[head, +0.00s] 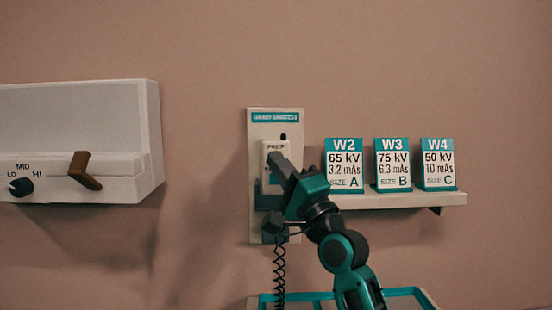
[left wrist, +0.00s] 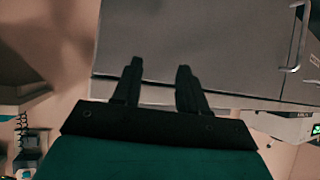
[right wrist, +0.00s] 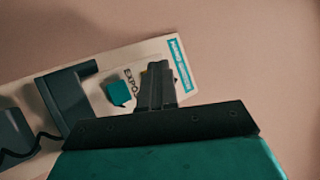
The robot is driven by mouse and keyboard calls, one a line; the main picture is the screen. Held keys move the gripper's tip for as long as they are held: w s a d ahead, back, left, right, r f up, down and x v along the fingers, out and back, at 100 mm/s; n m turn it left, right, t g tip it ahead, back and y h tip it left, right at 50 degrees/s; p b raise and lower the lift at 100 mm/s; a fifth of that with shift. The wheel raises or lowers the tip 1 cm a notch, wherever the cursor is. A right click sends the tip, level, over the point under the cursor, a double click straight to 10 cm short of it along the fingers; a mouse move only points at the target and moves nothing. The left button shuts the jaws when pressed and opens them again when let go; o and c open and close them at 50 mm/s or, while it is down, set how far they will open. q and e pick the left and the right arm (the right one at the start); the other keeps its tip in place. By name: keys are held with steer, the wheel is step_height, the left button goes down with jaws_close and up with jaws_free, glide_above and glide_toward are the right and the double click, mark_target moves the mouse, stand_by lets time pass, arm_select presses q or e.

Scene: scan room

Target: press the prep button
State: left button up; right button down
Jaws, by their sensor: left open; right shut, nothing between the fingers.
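The hand switch panel (head: 290,124) is a pale plate on the wall in the head view, with a teal title strip. A white switch body (head: 270,147) with a PREP label sits on it. My right gripper (head: 277,160) is shut and empty, its tips over the switch just below that label. The right wrist view shows its fingers (right wrist: 156,66) over the panel (right wrist: 205,72), beside EXPO lettering and a teal button (right wrist: 118,94). A small amber patch shows at the finger's edge; the prep button is otherwise hidden. I cannot tell contact. My left gripper (left wrist: 158,72) is open and empty.
A shelf (head: 400,200) right of the panel holds cards W2 (head: 344,165), W3 (head: 392,165) and W4 (head: 437,165). A white wall unit (head: 80,120) with a knob (head: 21,187) and brown lever (head: 83,172) is at left. A coiled cord (head: 279,270) hangs below the switch.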

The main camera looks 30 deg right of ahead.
steer(key=shift+w+d, duration=0.15)
stand_by(0.5)
steer(key=shift+s+a+p, duration=0.5)
steer(key=shift+s, duration=0.3)
steer(key=s+a, duration=0.1)
steer(key=s+p, duration=0.1)
steer(key=s, duration=0.1)
steer(key=s+a+p, duration=0.1)
steer(key=shift+s+a, duration=0.15)
steer(key=shift+a, duration=0.2)
stand_by(0.5)
